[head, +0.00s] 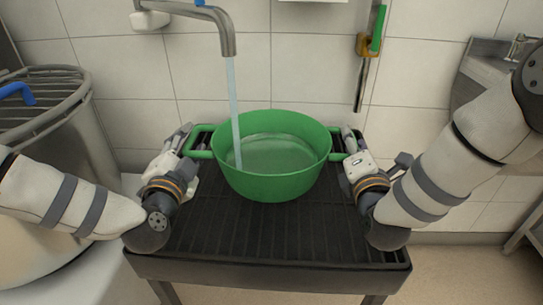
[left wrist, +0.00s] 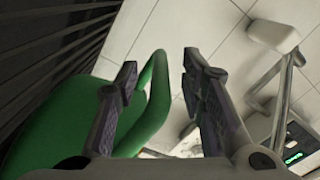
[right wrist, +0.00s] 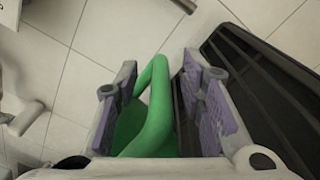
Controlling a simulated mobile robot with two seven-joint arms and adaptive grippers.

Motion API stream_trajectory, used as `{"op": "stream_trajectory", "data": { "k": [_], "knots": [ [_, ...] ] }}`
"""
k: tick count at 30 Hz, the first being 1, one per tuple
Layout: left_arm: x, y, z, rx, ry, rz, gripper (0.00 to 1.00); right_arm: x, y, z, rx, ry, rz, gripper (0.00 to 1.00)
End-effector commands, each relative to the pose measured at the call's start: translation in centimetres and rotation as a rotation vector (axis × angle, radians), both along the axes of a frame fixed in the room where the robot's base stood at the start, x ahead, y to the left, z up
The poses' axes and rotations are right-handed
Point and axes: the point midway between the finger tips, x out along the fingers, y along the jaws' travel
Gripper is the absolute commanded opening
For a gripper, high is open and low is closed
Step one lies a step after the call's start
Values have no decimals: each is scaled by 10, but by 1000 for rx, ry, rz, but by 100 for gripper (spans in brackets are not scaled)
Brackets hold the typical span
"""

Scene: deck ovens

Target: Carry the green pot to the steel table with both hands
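The green pot (head: 275,187) stands upright on a black slatted stand (head: 210,235), with water inside. It has a loop handle on each side. My left gripper (head: 180,145) is at the pot's left handle; in the left wrist view its fingers (left wrist: 160,72) are open, with the green handle (left wrist: 153,100) between them and gaps beside it. My right gripper (head: 350,142) is at the right handle; in the right wrist view its fingers (right wrist: 160,75) are open on either side of that handle (right wrist: 155,115). I cannot clearly make out the steel table.
A tap (head: 226,40) above the pot runs a stream of water (head: 234,105) into it. A large lidded metal vessel (head: 75,120) stands at left. A steel basin (head: 482,75) is on the wall at right. Tools (head: 370,45) hang behind. Floor (head: 460,270) shows at lower right.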

Motion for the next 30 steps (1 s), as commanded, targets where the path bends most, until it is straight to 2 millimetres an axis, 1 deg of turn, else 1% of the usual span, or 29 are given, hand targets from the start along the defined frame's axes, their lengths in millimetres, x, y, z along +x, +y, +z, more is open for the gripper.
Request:
{"op": "stream_trajectory", "data": {
  "k": [3, 11, 14, 15, 16, 27, 30],
  "knots": [
    [6, 0, -1, 0, 2, 0, 36, 6, -1, 0, -1, 1, -1, 36],
    [7, 0, 0, 0, 1, 0, 36, 7, 0, 0, -1, 1, -1, 36],
    [7, 0, 0, 0, 1, -1, 16, 7, 0, 0, -1, 1, -1, 16],
    [7, 0, 0, 0, 1, -1, 7, 7, 0, 0, -1, 1, -1, 7],
    [7, -1, 0, 0, 1, -1, 0, 7, 0, 0, -1, 0, 0, 0],
    [7, -1, 0, 0, -1, -1, 0, 6, 0, -1, -1, 1, 0, 0],
    [7, -1, 4, 0, -7, 0, 0, 7, 0, 3, 0, -5, 0, 0]
  ]
}}
